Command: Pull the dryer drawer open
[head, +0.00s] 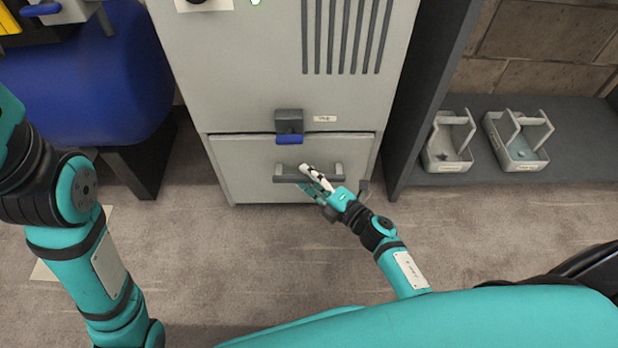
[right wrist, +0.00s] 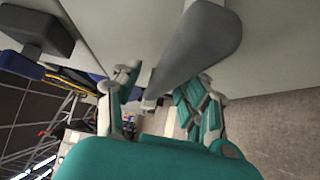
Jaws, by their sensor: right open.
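The dryer is a tall grey cabinet, and its drawer (head: 240,165) is the bottom front panel in the head view. The drawer looks shut, with a thin dark seam along its top. A dark grey bar handle (head: 287,179) runs across the drawer front. My right gripper (head: 314,179) is at the handle's right half. In the right wrist view the handle (right wrist: 195,50) passes between the open fingers of the right gripper (right wrist: 160,98), one on each side. I cannot tell whether they touch it. My left arm shows at the left, but its gripper is out of view.
A grey latch block with a blue tab (head: 289,139) sits just above the handle, overlapping the drawer's top edge. A blue tank (head: 95,85) stands left of the dryer. A dark shelf (head: 475,175) with two grey trays stands right. The floor before the drawer is clear.

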